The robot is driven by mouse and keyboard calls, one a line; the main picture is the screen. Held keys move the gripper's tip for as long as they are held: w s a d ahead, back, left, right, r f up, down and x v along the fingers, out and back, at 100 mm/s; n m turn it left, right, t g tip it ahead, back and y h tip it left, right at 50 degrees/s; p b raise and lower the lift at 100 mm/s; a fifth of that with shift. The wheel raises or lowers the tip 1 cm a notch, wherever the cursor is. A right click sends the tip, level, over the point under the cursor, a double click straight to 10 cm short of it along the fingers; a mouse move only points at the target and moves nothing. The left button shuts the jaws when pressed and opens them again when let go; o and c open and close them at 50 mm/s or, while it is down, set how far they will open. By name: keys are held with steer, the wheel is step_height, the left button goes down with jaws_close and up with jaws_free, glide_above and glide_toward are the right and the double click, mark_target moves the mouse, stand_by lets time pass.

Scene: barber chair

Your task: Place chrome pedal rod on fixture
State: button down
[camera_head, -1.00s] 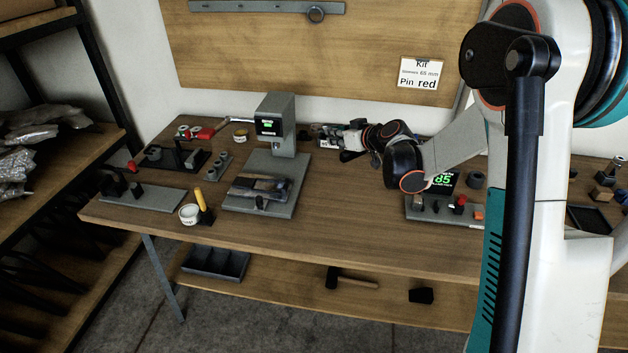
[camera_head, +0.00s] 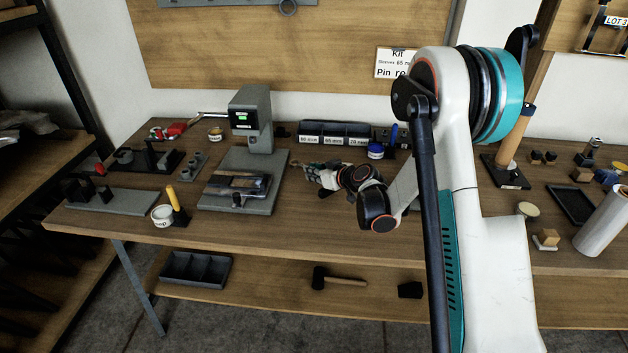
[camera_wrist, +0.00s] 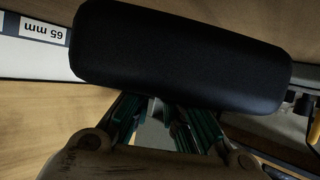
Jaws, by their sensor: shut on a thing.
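My gripper (camera_head: 312,170) is over the middle of the bench, right of the grey press, and its fingers look small in the head view. In the wrist view my gripper (camera_wrist: 155,125) has its green fingers closing toward a black rounded bar (camera_wrist: 180,55) that covers their tips. The bar seems to be the held part; a chrome rod is not clearly visible. The grey press (camera_head: 250,120) has a base plate (camera_head: 215,200) carrying a shiny, dark cradle-like piece (camera_head: 240,184). A grey plate fixture (camera_head: 130,203) with black blocks stands at left. I cannot tell which fixture is meant.
Labelled bins (camera_head: 333,130) stand behind my gripper. A white cup (camera_head: 162,217) and yellow-handled tool (camera_head: 174,198) are left of the press. Bench front near the middle is clear.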

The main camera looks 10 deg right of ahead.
steer(key=shift+f, duration=1.05)
steer(key=shift+f, duration=0.15)
steer(key=c, duration=1.6)
jaws_free()
steer(key=shift+c, duration=0.2)
